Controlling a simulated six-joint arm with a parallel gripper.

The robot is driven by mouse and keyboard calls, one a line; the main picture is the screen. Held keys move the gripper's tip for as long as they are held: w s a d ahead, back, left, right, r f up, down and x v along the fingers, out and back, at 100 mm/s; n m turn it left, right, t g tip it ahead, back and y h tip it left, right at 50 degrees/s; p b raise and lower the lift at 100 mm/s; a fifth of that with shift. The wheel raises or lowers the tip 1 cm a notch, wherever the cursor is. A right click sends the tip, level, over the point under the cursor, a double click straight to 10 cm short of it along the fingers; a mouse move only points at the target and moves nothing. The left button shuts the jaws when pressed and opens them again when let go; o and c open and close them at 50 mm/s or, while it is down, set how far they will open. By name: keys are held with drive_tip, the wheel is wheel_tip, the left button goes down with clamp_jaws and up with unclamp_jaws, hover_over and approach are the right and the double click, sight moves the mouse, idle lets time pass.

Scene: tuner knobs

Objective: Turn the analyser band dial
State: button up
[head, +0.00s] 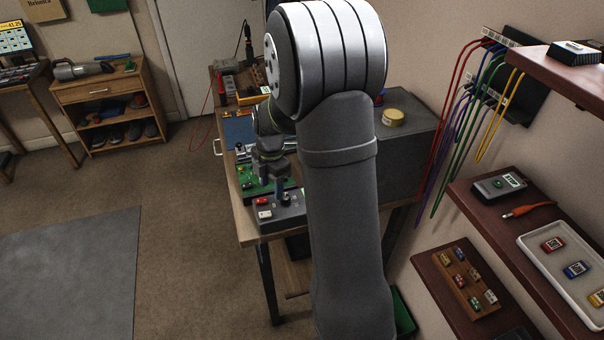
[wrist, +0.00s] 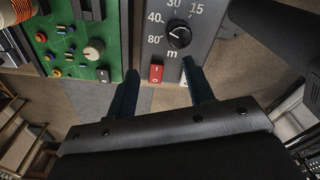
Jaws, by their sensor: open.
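The analyser is a grey box (head: 290,217) at the near end of the bench in the head view. In the wrist view its grey face (wrist: 150,30) carries the band dial (wrist: 179,36), a round black knob with white marks. The labels 80, 40, 30 and 15 run around it, with an "m" below. I cannot tell surely which label it points to. My gripper (wrist: 163,71) is open, its two dark fingers apart and empty. The fingertips appear on the switch side of the dial, not around it. In the head view my gripper (head: 281,188) hangs over the box.
A red rocker switch (wrist: 156,73) sits on the analyser below the dial. A green circuit board (wrist: 75,70) with a cream knob (wrist: 93,50) lies beside the analyser. A dark grey cabinet (head: 408,140) stands right of the bench. Open floor lies left of the bench.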

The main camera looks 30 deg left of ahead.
sight(286, 196)
drive_tip(key=w+d+r+m+g+y, duration=0.1)
drive_tip(key=w+d+r+m+y, duration=0.15)
drive_tip(key=d+r, duration=0.3)
drive_tip(key=w+d+r+m+g+y, duration=0.1)
drive_tip(key=w+d+r+m, duration=0.25)
drive_tip(key=r, duration=0.35)
drive_tip(key=x, duration=1.1)
drive_tip(key=s+x, duration=0.1)
drive_tip(key=x, duration=0.5)
drive_tip(key=shift+d+r, duration=0.1)
drive_tip(key=shift+d, duration=0.05)
drive_tip(key=shift+w, duration=0.1)
drive_tip(key=c, duration=1)
